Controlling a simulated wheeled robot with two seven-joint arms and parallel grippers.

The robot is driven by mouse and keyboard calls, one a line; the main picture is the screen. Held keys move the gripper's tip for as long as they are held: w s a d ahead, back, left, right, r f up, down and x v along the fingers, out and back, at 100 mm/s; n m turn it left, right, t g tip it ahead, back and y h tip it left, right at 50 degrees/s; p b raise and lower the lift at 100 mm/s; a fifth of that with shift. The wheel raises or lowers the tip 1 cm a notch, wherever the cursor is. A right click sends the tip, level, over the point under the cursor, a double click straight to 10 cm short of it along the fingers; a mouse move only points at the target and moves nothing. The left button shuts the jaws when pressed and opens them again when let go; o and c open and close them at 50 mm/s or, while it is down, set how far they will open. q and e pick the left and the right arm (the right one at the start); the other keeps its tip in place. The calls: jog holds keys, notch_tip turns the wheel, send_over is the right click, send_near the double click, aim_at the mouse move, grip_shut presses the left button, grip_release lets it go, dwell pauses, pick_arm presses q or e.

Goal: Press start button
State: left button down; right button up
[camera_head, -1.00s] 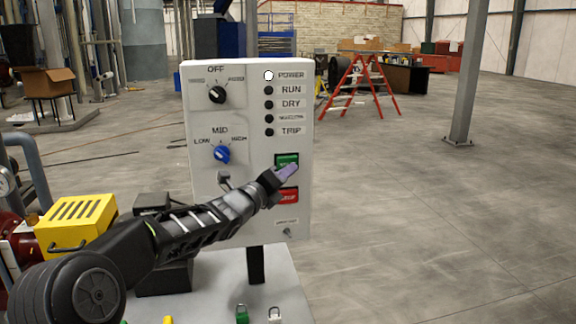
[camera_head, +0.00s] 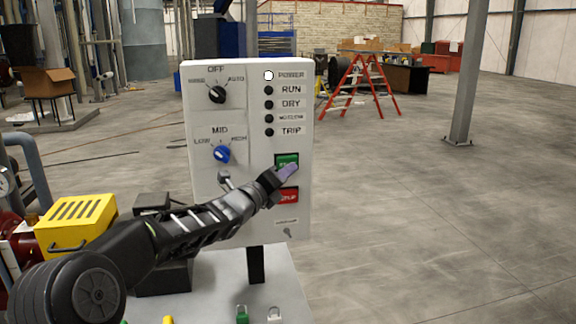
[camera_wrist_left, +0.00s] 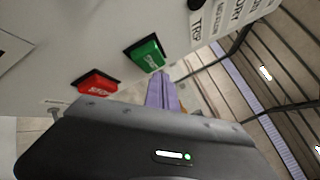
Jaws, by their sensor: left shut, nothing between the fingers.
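The green start button (camera_head: 287,160) is on the right side of a white control panel (camera_head: 235,110), above the red stop button (camera_head: 288,196). My left gripper (camera_head: 290,170) is shut and empty, its purple fingertips in front of the lower part of the green button. In the left wrist view the fingers (camera_wrist_left: 161,92) point at the panel close to the lower edge of the green button (camera_wrist_left: 147,55). I cannot tell whether they touch it. The red button (camera_wrist_left: 97,84) shows to the left. My right gripper is not in view.
The panel also carries a black selector knob (camera_head: 217,95), a blue knob (camera_head: 221,154) and a column of lamps; the POWER lamp (camera_head: 268,75) is white, the others dark. A key switch (camera_head: 287,231) is below. Open floor lies to the right.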

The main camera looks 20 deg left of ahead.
pick_arm(q)
jog(key=shift+a, duration=0.1)
dwell(0.3)
jog(key=shift+w+a, duration=0.2)
jog(key=shift+w, duration=0.15)
jog(key=shift+w+a, duration=0.35)
jog(key=shift+w, duration=0.1)
dwell(0.9)
dwell(0.3)
jog(key=shift+s+d+f+b, duration=0.1)
jog(key=shift+s+d+b, duration=0.2)
jog(key=shift+s+b, duration=0.25)
jog(key=shift+s+d+b, duration=0.25)
jog(key=shift+d+b, duration=0.05)
jog(key=shift+b, duration=0.15)
